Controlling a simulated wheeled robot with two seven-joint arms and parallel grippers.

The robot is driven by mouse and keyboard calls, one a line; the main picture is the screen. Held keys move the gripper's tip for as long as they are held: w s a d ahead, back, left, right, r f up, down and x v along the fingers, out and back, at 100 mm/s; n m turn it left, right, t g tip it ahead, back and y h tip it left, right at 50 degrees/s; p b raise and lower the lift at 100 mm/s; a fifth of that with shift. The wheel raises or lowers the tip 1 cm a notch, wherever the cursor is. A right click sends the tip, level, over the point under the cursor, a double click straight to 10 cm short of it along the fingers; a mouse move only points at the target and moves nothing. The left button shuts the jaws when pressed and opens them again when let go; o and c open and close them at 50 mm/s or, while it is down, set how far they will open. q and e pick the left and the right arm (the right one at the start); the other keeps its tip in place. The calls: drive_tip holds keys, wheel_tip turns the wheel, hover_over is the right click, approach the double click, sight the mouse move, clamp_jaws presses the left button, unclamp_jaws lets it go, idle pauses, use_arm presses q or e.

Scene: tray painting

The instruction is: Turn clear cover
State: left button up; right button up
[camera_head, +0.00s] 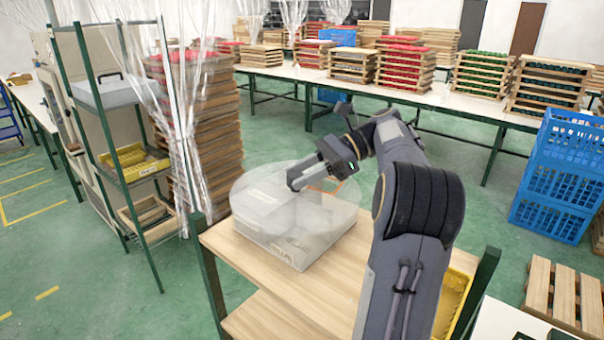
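A clear round cover (254,194) sits over a translucent box (290,248) on a wooden-topped table (320,290). The cover overhangs the box on the left side. My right arm reaches in from the lower right, and its gripper (296,184) is at the top of the cover, pointing left and down. The gripper overlaps the cover in the picture, and I cannot tell whether it touches or grips it. The finger opening is too small to make out. My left gripper is not in view.
A shelf rack with a yellow tray (132,163) stands to the left, beside stacked wooden trays (215,130) and hanging clear plastic strips. Blue crates (560,170) stand at the right. A long table (440,97) with tray stacks runs across the back. Green floor lies between.

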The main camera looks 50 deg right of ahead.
sight(303, 174)
drive_tip(key=shift+o, duration=1.4)
drive_tip(key=shift+r, duration=0.35)
wheel_tip(303, 174, up, 3)
drive_tip(key=shift+s+a+f, duration=0.1)
drive_tip(key=s+a+r+b, duration=0.2)
drive_tip(key=s+a+r, duration=0.7)
drive_tip(key=a, duration=0.1)
drive_tip(key=shift+a+r+b, duration=0.15)
drive_tip(key=shift+r+b, duration=0.1)
drive_tip(key=shift+b, duration=0.15)
drive_tip(key=shift+s, duration=0.1)
drive_tip(key=shift+f, duration=0.1)
